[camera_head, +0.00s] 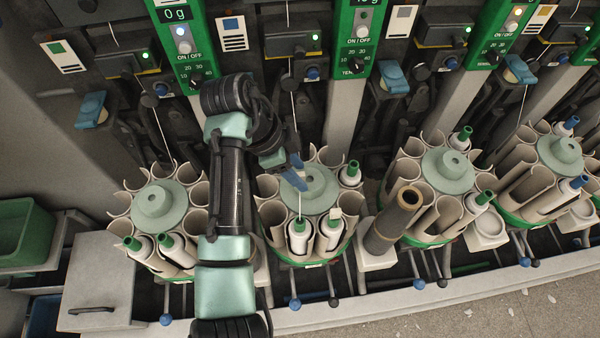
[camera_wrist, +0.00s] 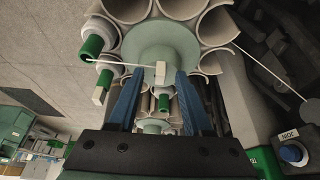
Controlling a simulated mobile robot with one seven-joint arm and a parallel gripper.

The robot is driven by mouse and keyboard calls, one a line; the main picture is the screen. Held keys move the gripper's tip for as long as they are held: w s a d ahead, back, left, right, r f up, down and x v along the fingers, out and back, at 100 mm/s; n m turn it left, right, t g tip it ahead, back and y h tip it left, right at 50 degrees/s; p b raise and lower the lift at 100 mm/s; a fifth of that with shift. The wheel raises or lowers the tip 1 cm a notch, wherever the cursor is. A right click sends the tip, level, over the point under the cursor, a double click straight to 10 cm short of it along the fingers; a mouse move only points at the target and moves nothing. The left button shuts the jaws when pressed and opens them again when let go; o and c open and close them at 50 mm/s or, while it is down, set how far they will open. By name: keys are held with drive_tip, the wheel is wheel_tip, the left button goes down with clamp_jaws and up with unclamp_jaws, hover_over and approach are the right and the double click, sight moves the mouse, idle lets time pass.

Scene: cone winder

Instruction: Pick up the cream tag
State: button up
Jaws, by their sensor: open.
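A small cream tag (camera_wrist: 161,72) sits at the end of a thin pale strand that runs from a green-topped white bobbin (camera_wrist: 92,46) in the wrist view. In the head view this tag (camera_head: 301,184) shows just below my gripper (camera_head: 296,172), over the round green hub of the middle carousel. My gripper's two blue fingers (camera_wrist: 158,80) are apart, and the tag appears between their tips; I cannot tell how deep it sits.
Carousels of cream pockets stand on both sides, such as the left one (camera_head: 157,200). A brown tube (camera_head: 396,219) leans right of the middle carousel. Green control panels (camera_head: 352,40) rise behind. A green bin (camera_head: 22,235) and a grey lidded box (camera_head: 97,280) are at left.

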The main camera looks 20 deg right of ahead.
clamp_jaws()
idle(0.3)
wheel_tip(320, 180, up, 13)
drive_tip(key=p, duration=0.4)
idle(0.5)
